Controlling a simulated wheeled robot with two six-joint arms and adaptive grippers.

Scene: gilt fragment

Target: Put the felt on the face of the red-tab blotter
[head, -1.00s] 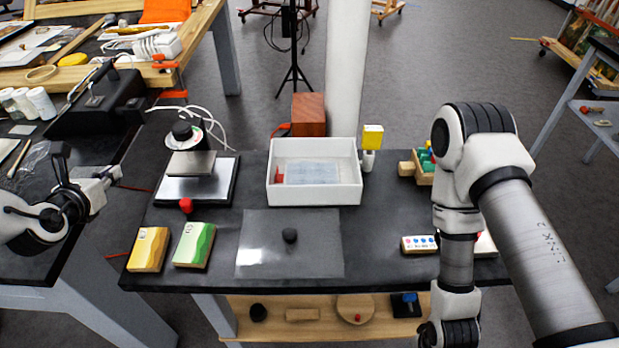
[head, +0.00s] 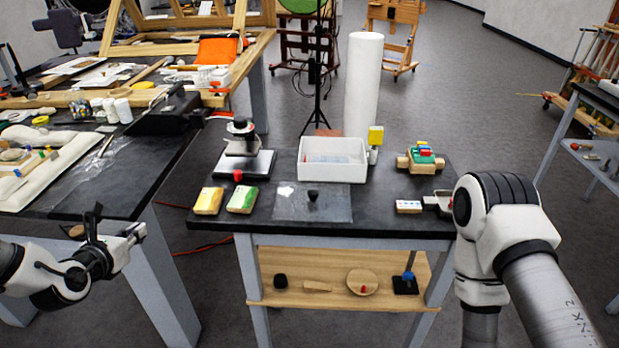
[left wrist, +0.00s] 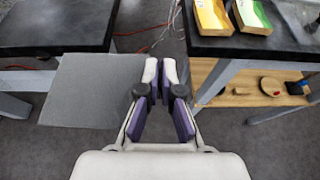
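My left gripper (head: 140,232) hangs in front of the left table in the head view, clear of the surfaces. In the left wrist view (left wrist: 160,66) its two fingertips are close together with a narrow gap. No object shows between them. A flat grey rectangle (left wrist: 90,92) lies left of the fingers in that view; I cannot tell whether it is felt or a panel. I cannot pick out the felt or the red-tab blotter for certain. My right gripper is out of view.
The black table carries a yellow block (head: 208,201), a green block (head: 242,200), a clear sheet (head: 335,206) with a dark lump (head: 313,195), and a press-like stand (head: 240,160). A wooden shelf (head: 335,297) is below. The left table (head: 150,178) is crowded; floor shows between the tables.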

